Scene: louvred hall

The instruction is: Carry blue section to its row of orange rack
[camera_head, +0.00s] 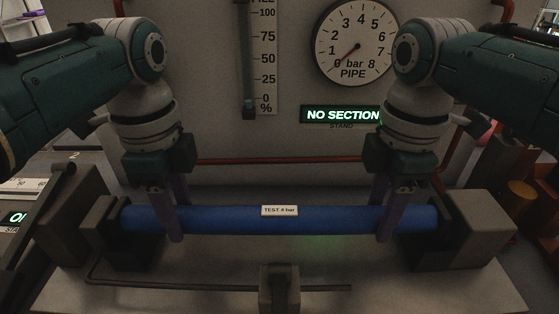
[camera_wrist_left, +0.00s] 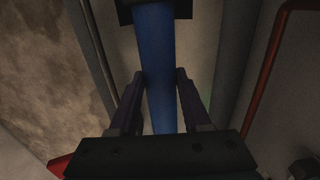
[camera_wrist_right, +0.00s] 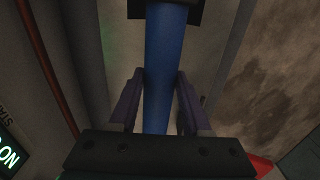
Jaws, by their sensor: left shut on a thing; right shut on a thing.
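The blue section (camera_head: 325,219) is a long blue pipe lying level across the stand, with a white label reading "TEST 4 bar" at its middle. Its ends meet dark end blocks at left (camera_head: 101,232) and right (camera_head: 455,230); whether they are seated in them I cannot tell. My left gripper (camera_head: 172,215) is shut on the pipe near its left end. My right gripper (camera_head: 384,217) is shut on it near its right end. The pipe runs between the fingers in the left wrist view (camera_wrist_left: 155,70) and the right wrist view (camera_wrist_right: 163,70). The orange rack is not recognisable in view.
A pressure dial (camera_head: 356,42) has its needle near 0. A lit sign (camera_head: 342,115) reads "NO SECTION". A percent scale (camera_head: 263,60) is on the panel. A thin dark rod (camera_head: 190,287) and a small block (camera_head: 279,288) lie in front of the pipe. A red pipe (camera_head: 290,160) runs behind.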

